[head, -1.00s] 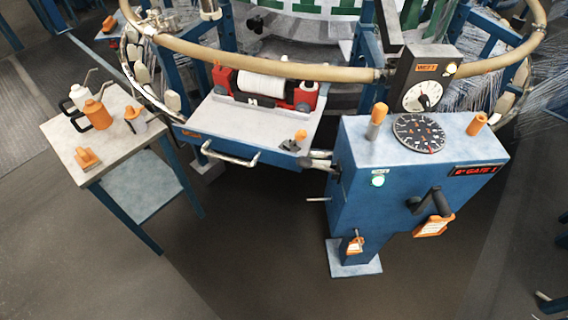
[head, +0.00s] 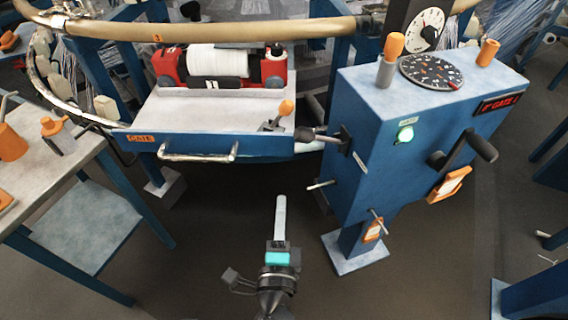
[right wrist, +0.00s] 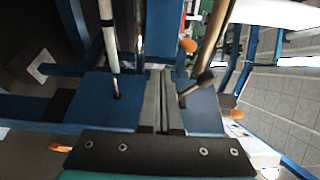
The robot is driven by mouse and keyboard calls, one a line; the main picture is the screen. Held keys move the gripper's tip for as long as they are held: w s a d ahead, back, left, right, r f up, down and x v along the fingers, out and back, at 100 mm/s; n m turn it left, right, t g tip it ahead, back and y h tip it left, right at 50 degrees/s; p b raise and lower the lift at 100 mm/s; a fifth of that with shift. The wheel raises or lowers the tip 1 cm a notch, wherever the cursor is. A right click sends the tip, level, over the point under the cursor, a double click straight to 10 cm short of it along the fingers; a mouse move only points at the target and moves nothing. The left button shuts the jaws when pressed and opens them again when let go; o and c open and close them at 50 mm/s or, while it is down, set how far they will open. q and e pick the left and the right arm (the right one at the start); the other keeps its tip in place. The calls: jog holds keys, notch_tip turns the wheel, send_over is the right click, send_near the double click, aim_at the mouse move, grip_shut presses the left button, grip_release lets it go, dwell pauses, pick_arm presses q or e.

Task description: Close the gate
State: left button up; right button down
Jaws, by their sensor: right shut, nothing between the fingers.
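The gate (head: 265,147) is a blue front panel with an orange GATE label at its left end and a grey shelf behind it. A pale bar handle (head: 200,156) runs along its front. A small orange-knobbed lever (head: 285,108) stands at its right end. My right gripper (head: 280,205) is below and in front of the panel, pointing up in the picture, shut and empty, apart from the handle. In the right wrist view its fingers (right wrist: 161,100) lie together before blue surfaces that I cannot identify for sure. My left gripper is not in view.
A blue console (head: 365,125) with a dial, crank and green lamp stands right of the gate. A black-gripped rod (head: 320,135) sits between them. A side table (head: 60,185) with orange-topped bottles stands at left. Floor in front is clear.

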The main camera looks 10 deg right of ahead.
aim_at(285, 147)
jog(key=b+x, duration=0.3)
jog(key=x, duration=0.9)
jog(key=shift+w+d, duration=0.1)
jog(key=shift+w, duration=0.2)
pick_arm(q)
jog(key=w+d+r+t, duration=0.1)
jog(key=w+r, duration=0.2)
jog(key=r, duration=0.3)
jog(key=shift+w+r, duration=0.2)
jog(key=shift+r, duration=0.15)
pick_arm(e)
jog(key=shift+w+d, duration=0.1)
jog(key=shift+w, duration=0.5)
